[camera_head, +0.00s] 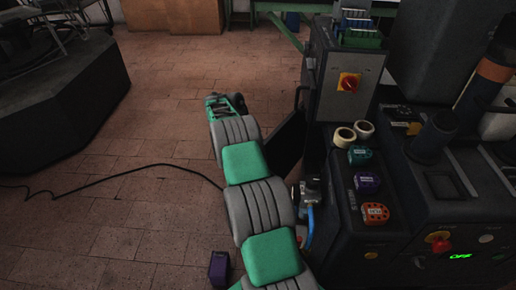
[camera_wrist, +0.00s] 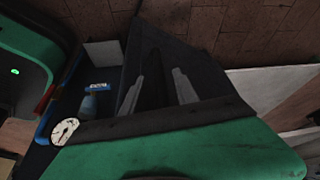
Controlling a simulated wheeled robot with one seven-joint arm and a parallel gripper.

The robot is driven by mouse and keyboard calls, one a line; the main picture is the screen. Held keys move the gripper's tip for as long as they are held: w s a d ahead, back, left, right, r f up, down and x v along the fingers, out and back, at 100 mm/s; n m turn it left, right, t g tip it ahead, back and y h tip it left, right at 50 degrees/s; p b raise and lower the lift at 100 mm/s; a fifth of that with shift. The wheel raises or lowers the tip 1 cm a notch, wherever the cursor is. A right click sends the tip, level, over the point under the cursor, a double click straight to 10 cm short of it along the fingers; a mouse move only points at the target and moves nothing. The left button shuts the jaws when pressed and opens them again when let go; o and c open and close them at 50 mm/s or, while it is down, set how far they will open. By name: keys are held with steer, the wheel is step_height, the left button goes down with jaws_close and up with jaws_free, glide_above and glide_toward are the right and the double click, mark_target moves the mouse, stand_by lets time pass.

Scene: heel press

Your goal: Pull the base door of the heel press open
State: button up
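The heel press (camera_head: 345,190) stands on the right in the head view. Its base door (camera_head: 287,140) is a dark panel standing out at an angle from the machine's left side. In the wrist view the dark door (camera_wrist: 195,62) fills the upper middle, with the open base beside it on the left. My gripper (camera_wrist: 156,76) shows there as two grey fingers, spread apart in front of the door. I cannot tell whether they touch it. A darker upright shape lies between them, and nothing is clearly held.
Inside the base are a round gauge (camera_wrist: 65,130), a blue part (camera_wrist: 92,102) and a grey box (camera_wrist: 103,54). A purple box (camera_head: 219,268) and a black cable (camera_head: 120,173) lie on the floor. Tape rolls (camera_head: 345,137) sit on the press. Floor on the left is mostly clear.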

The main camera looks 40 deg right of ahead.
steer(key=p+v, duration=0.3)
steer(key=v, duration=0.4)
steer(key=shift+a+r, duration=0.2)
steer(key=shift+r, duration=0.15)
steer(key=shift+w, duration=0.1)
